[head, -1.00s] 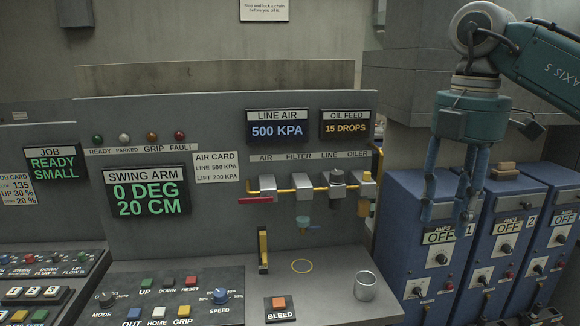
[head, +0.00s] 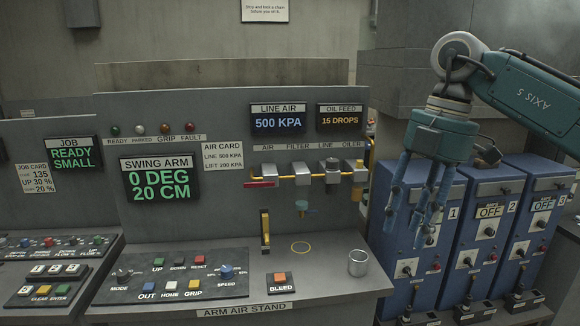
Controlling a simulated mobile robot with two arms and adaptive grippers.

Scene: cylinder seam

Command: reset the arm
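The arm air stand's control panel (head: 225,258) carries the red RESET button (head: 199,268), with UP, DOWN, OUT, HOME and GRIP buttons and a blue SPEED knob around it. The SWING ARM display (head: 160,184) reads 0 DEG, 20 CM. Above it is a row of lamps, with the red FAULT lamp (head: 189,127) at its right end; I cannot tell which are lit. My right gripper (head: 408,222) hangs fingers down, spread apart and empty, in front of the blue cabinets, well right of the panel. My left gripper is not in view.
An orange BLEED button (head: 280,279) and a metal cup (head: 358,263) stand on the bench. Air fittings (head: 310,173) and a yellow upright lever (head: 265,230) stick out behind them. Blue cabinets (head: 480,235) fill the right. The space above the panel is clear.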

